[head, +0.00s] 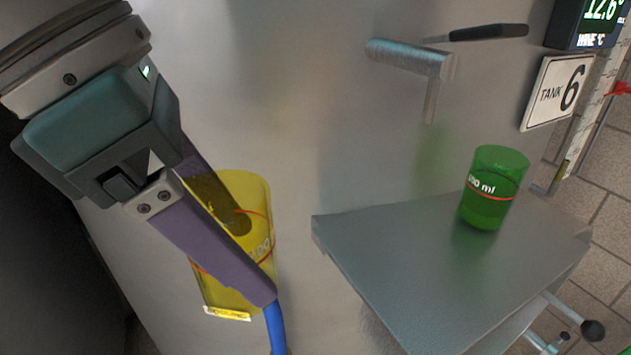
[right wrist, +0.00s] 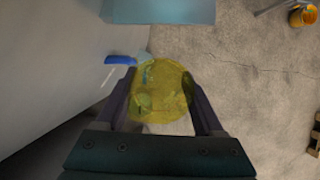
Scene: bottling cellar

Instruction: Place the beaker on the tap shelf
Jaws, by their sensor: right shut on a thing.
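A yellow see-through beaker (head: 225,292) with a red line and white marking is held tilted in my right gripper (head: 245,255), one purple finger on each side. The right wrist view shows the yellow beaker (right wrist: 160,95) between both fingers of the gripper (right wrist: 162,112). The grey tap shelf (head: 400,275) juts from the steel tank wall below the tap (head: 410,58), to the right of the held beaker and apart from it. The shelf edge also shows in the right wrist view (right wrist: 160,10). My left gripper is not in view.
A green beaker (head: 487,200) stands on the shelf's right part; the left part is bare. A tank sign (head: 556,92) and a display (head: 592,22) are at the upper right. A blue thing (head: 276,325) shows below the held beaker. Tiled floor (head: 610,245) lies beyond.

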